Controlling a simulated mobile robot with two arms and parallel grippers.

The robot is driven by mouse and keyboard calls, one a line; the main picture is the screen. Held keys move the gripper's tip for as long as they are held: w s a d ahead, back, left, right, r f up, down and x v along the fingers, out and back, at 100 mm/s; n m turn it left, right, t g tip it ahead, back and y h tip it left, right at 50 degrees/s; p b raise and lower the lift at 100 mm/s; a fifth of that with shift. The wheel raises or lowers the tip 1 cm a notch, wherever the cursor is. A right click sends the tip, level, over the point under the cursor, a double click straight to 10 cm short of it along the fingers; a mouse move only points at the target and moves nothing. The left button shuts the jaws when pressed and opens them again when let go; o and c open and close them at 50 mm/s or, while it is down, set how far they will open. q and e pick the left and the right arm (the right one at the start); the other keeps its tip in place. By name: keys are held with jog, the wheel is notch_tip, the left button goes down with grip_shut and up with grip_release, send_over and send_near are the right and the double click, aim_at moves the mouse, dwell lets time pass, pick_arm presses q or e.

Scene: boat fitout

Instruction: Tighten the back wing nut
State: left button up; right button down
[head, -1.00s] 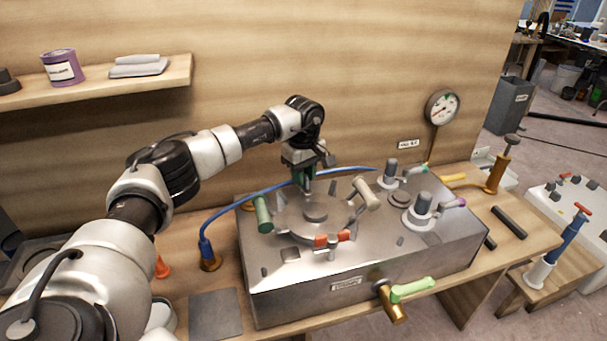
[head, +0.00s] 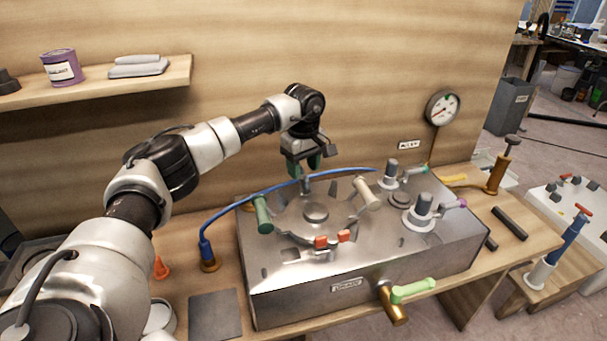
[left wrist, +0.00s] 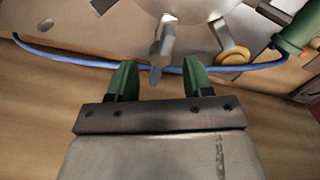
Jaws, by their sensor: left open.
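The back wing nut (head: 306,184) is a small grey metal piece at the back edge of the round hatch lid (head: 316,213) on the metal box. In the left wrist view the wing nut (left wrist: 164,42) is near the middle, and its near end shows between the finger tips. My left gripper (head: 304,169) points down above and behind it, with green fingers. In the left wrist view the gripper (left wrist: 159,68) is open and empty, with a finger to each side of the nut. My right gripper is not in view.
A blue hose (head: 237,214) arches across behind the hatch, close to my fingers. A green handle (head: 263,214), a beige handle (head: 367,193) and a red wing nut (head: 333,239) surround the lid. Grey posts (head: 422,207) stand to the right. The wooden wall (head: 230,90) is close behind.

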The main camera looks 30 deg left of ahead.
pick_arm(q)
notch_tip(320, 180, up, 8)
jog(key=shift+r+b, duration=0.15)
jog(key=shift+b, duration=0.15)
dwell(0.5)
